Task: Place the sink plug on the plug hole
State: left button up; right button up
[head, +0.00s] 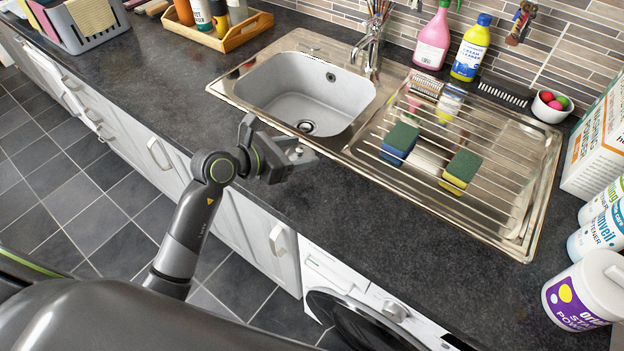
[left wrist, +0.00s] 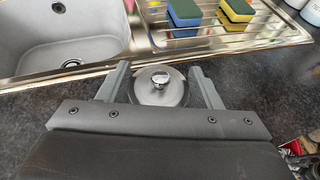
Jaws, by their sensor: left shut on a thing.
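The sink plug (left wrist: 160,87) is a round grey disc with a shiny knob on top. My left gripper (left wrist: 164,84) is shut on it, one finger on each side. In the head view my left gripper (head: 280,150) is over the dark counter at the front edge of the sink, and the plug (head: 297,153) shows small at its fingers. The plug hole (head: 306,126) is a dark round drain in the floor of the sink basin, near its front, just beyond the gripper. It also shows in the left wrist view (left wrist: 71,63). My right gripper is not in view.
The steel sink (head: 290,85) has a tap (head: 370,50) behind it. The drainer (head: 480,165) to its right holds two sponges (head: 400,141) (head: 461,170). Bottles (head: 468,50) stand behind. White tubs (head: 584,292) stand at the right. The front counter is clear.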

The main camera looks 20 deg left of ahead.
aim_at(298, 179)
pick_arm(q)
notch_tip(298, 179, down, 3)
jog(key=shift+a+r, duration=0.1)
jog(key=shift+a, duration=0.05)
jog(key=shift+f, duration=2.2)
jog(key=shift+f, duration=0.2)
jog(key=o, duration=1)
jog(key=shift+c, duration=0.2)
jog(key=shift+r, duration=0.15)
